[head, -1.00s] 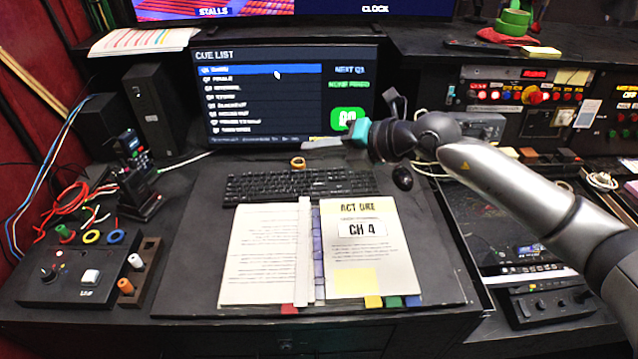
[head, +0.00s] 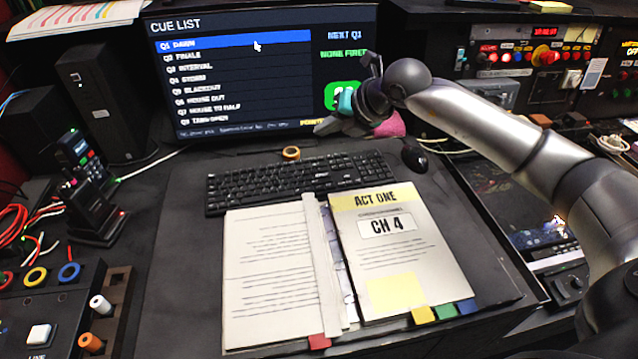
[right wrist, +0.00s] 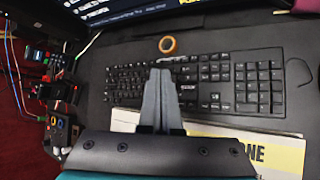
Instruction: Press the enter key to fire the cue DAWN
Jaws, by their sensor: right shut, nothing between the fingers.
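The black keyboard (head: 262,188) lies on the desk in front of the monitor. It also shows in the right wrist view (right wrist: 258,82), where its enter key cannot be picked out clearly. The monitor (head: 235,95) shows a cue list with the row Q1 DAWN highlighted in blue, and the words NEXT Q1 and NONE FIRED. My right gripper (head: 325,126) is in front of the screen's lower right, partly covering the green button. In the right wrist view its shut, empty fingers (right wrist: 161,75) appear over the keyboard's middle, seemingly above the keys. My left gripper is out of view.
An open script binder (head: 392,255) lies in front of the keyboard. A mouse (head: 413,157) sits to the keyboard's right, and a tape roll (head: 291,153) behind it. A button box (head: 40,320) is at the left. Control panels (head: 540,60) stand at the back right.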

